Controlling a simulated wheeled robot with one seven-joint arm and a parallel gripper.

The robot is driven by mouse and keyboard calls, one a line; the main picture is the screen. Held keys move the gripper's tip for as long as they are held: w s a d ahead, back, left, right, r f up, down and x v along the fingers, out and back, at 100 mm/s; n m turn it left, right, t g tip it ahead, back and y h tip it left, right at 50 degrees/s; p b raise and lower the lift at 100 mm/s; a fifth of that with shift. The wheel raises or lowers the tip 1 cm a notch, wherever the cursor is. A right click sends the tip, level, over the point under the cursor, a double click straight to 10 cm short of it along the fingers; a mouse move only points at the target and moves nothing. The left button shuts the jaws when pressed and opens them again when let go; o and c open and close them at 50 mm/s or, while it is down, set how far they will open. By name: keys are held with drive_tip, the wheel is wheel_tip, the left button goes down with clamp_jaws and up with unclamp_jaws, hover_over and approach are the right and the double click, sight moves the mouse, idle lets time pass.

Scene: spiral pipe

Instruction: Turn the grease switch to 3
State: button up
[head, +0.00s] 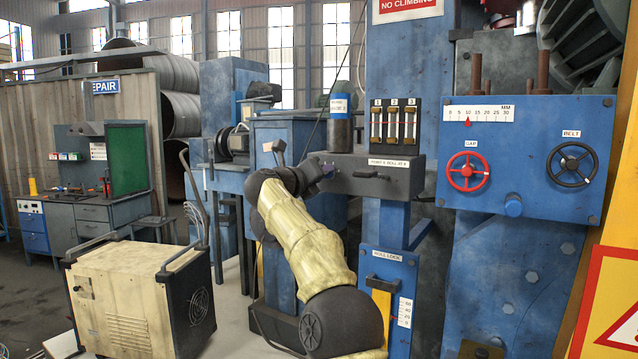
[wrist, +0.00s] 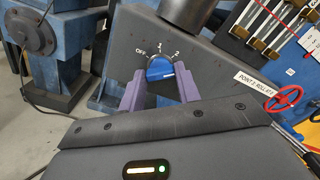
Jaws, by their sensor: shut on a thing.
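The grease switch (wrist: 159,68) is a blue knob on the side of a dark grey box (wrist: 215,62), seen in the wrist view. Marks OFF, 1 and 2 show around its top. A mark 3 is not visible; my right finger covers the area to the right of the knob. I cannot tell surely which mark the knob points to. My gripper (wrist: 159,82) has its purple fingers on both sides of the knob and is shut on it. In the head view my gripper (head: 325,172) is at the left end of the grey box (head: 375,176), and the knob is hidden.
A dark cylinder (head: 340,130) with a blue label and three gauges (head: 395,125) stand above the box. To the right is a blue panel (head: 525,190) with red (head: 467,171) and black (head: 572,164) handwheels. A cream cart (head: 140,290) stands at the lower left.

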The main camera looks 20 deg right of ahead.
drive_tip(key=shift+f+m+b, duration=0.2)
drive_tip(key=shift+m+b, duration=0.65)
drive_tip(key=shift+m, duration=1.45)
drive_tip(key=o, duration=1)
drive_tip(key=shift+r, duration=0.1)
drive_tip(key=shift+s+a, duration=0.1)
drive_tip(key=b+v, duration=0.6)
drive_tip(key=v, duration=1.1)
drive_tip(key=shift+b, duration=0.3)
